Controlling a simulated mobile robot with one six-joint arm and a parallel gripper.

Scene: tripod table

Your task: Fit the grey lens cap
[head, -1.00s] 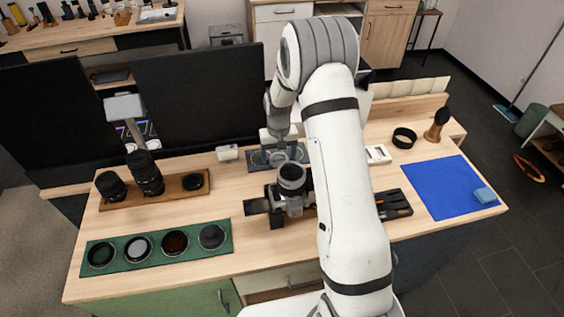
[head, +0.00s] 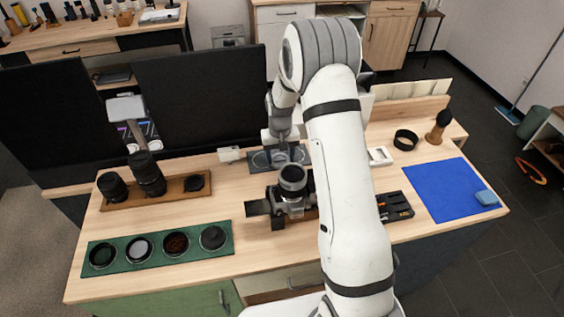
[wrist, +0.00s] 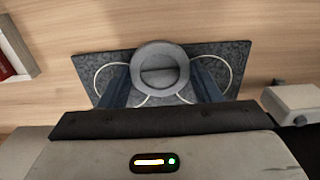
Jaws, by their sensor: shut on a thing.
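The grey lens cap (wrist: 160,68) is a round disc with a raised rim and a bar across its middle. In the wrist view it sits between the fingers of my gripper (wrist: 162,82), which is shut on it. The cap is over a dark speckled mat (wrist: 233,58) with white outlines; I cannot tell how high above it. In the head view the mat (head: 258,159) lies behind the camera (head: 293,205), whose lens (head: 292,178) points upward. My arm hides part of the mat and the camera's right side.
A green tray (head: 127,265) with several round filters or caps is at the front left. A wooden board (head: 171,191) with black lenses is behind it. A blue cloth (head: 440,190), black ring (head: 405,139) and brush (head: 438,127) are at the right. Dark monitors (head: 200,100) stand behind.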

